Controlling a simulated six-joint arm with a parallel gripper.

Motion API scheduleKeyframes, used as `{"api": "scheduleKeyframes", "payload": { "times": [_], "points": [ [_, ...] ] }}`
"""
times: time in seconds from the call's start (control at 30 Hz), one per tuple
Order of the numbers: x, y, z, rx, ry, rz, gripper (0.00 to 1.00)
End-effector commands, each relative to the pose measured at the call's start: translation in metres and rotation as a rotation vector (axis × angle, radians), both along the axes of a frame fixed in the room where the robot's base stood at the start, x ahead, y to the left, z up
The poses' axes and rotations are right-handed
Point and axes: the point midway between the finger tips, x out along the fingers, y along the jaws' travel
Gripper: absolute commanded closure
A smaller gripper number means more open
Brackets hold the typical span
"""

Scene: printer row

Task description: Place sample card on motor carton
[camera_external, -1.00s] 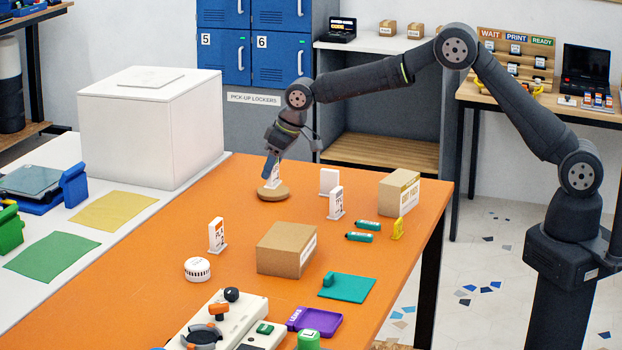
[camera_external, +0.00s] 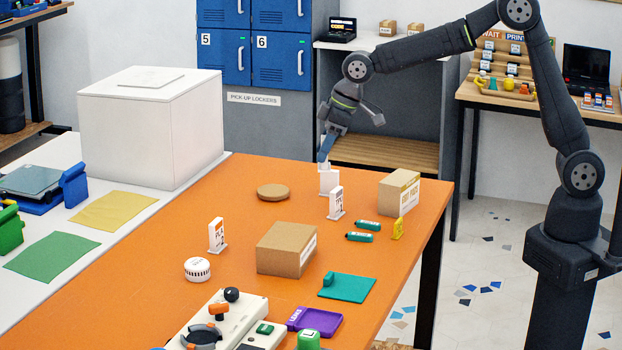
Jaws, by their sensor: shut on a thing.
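My gripper (camera_external: 325,158) is shut on a small white card (camera_external: 325,167), held upright near the far right of the orange table. The jaws hide its upper part and its print cannot be read. Its lower end overlaps a plain white standing card (camera_external: 329,183) in the picture; I cannot tell whether they touch. Two cartons are on the table: a larger brown one (camera_external: 280,250) in the middle and a smaller one (camera_external: 396,191) at the right. Their labels are too small to read surely, so I cannot tell which is the motor carton.
Two printed white cards stand at the right (camera_external: 336,202) and left (camera_external: 216,236). A bare round wooden disc (camera_external: 273,192) lies at the back. Green cylinders (camera_external: 362,225), a yellow tag (camera_external: 397,229), a teal tray (camera_external: 350,289) and a white puck (camera_external: 198,269) lie around the cartons.

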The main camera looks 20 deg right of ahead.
Motion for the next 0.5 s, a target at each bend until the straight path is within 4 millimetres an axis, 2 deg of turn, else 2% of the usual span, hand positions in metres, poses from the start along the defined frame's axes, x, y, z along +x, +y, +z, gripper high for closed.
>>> {"api": "scheduleKeyframes", "payload": {
  "times": [0.13,0.23,0.5],
  "points": [
    [-0.018,-0.005,0.003,0.000,-0.001,0.030,0.77],
    [-0.025,0.000,-0.001,-0.002,0.000,0.038,0.77],
    [-0.059,0.048,-0.037,-0.002,0.001,0.040,0.77]
  ]
}}
